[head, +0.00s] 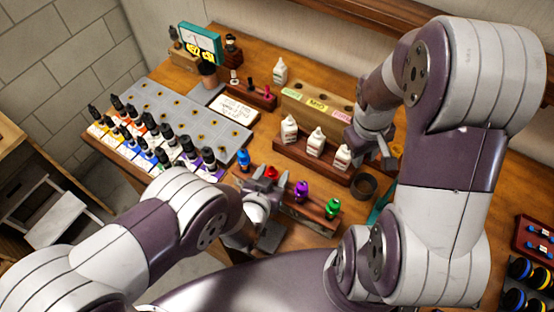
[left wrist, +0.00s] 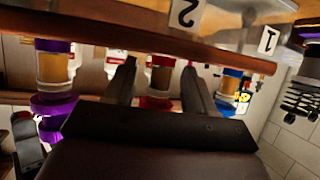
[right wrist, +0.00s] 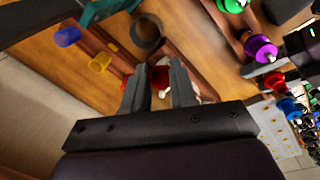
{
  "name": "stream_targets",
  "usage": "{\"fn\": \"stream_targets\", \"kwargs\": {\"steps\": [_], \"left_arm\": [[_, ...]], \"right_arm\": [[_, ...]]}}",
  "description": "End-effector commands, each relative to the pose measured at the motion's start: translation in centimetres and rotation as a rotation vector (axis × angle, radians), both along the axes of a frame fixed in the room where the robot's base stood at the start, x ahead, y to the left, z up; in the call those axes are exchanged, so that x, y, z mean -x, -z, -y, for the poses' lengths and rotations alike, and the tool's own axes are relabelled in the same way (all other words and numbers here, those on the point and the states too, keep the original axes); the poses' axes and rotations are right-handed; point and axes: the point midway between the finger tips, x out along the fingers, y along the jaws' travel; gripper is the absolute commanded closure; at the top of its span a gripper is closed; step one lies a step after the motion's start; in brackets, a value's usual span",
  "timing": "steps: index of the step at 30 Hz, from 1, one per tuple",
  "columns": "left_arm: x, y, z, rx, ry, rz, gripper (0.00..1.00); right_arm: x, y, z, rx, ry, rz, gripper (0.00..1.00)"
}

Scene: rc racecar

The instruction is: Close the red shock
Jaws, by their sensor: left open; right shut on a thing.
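The red shock (head: 271,172) stands in a wooden rack between a blue shock (head: 243,157) and a purple shock (head: 301,189). My left gripper (head: 267,184) is at the rack. My right gripper (right wrist: 158,70) is shut on a small red cap (right wrist: 160,77). In the head view that gripper is by the white bottles, its fingertips partly hidden.
A green shock (head: 332,207) stands at the rack's right end. White bottles (head: 316,140) stand in a wooden holder behind it. A dark round cup (head: 364,185) sits beside the holder. Paint bottles (head: 150,140) crowd the grey tray at left.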

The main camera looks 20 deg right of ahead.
Motion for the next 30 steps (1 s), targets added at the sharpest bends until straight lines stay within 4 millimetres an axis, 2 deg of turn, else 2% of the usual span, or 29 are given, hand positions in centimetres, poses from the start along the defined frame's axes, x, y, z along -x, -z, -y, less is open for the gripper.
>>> {"fn": "stream_targets", "kwargs": {"steps": [12,13,15,17,22,23,30], "left_arm": [[0.2,0.13,-0.1,0.0,0.0,0.0,0.45],[0.2,0.13,-0.1,0.0,0.0,0.0,0.52],[0.2,0.13,-0.1,0.0,0.0,0.0,0.74],[0.19,0.12,-0.09,0.0,0.0,0.0,0.93],[0.18,0.1,-0.07,0.001,0.0,0.0,0.94],[0.18,0.1,-0.07,0.001,0.0,0.0,0.99],[0.15,-0.17,-0.05,0.001,0.0,0.0,0.99]], "right_arm": [[0.01,0.01,0.0,0.0,0.0,0.0,1.0],[0.01,0.01,0.0,0.0,0.0,0.0,1.0],[0.01,0.01,0.0,0.0,0.0,0.0,1.0],[0.01,0.01,0.0,0.0,0.0,0.0,1.0],[0.01,0.01,-0.01,0.0,0.0,0.0,1.0],[0.01,0.01,-0.01,0.0,0.0,0.0,1.0],[0.0,0.01,0.0,0.0,0.0,0.0,1.0]]}}
